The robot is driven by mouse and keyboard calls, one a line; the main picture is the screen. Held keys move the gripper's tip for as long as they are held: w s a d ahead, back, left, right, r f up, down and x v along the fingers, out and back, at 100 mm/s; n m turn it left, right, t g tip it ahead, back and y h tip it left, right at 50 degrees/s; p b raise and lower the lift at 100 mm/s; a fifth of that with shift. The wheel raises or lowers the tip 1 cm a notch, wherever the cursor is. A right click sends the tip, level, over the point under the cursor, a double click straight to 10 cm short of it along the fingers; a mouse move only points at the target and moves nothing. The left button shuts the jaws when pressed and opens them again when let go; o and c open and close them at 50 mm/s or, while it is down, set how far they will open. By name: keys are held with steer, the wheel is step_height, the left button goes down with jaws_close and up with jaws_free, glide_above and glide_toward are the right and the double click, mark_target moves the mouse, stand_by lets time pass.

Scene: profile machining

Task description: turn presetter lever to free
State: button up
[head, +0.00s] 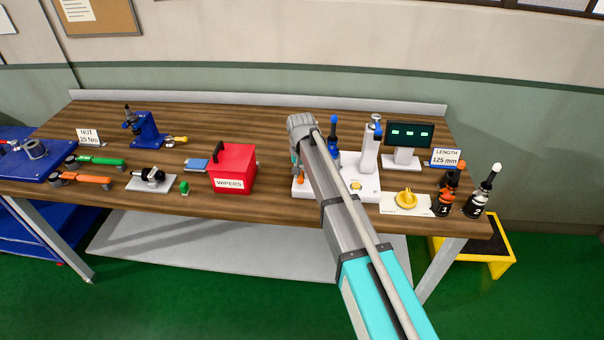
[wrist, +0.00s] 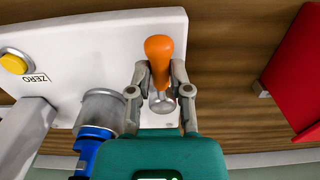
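The presetter (head: 362,181) is a white base on the bench with a grey column, a blue-topped part and a yellow ZERO button, which also shows in the wrist view (wrist: 14,63). Its orange-handled lever (wrist: 158,56) has a metal lower end and also shows in the head view (head: 299,176), partly behind my arm. In the wrist view my gripper (wrist: 159,75) has one finger on each side of the lever, very close to the handle. I cannot tell whether both fingers touch it. In the head view my arm hides the fingers.
A red WIPERS box (head: 233,168) stands left of the presetter. A screen (head: 408,136), a LENGTH 125 mm sign (head: 444,158), a yellow part on a white plate (head: 405,197) and two tool holders (head: 482,193) stand to the right. Bare wood lies between box and presetter.

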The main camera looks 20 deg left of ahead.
jaws_close()
steer(key=shift+d, duration=0.1)
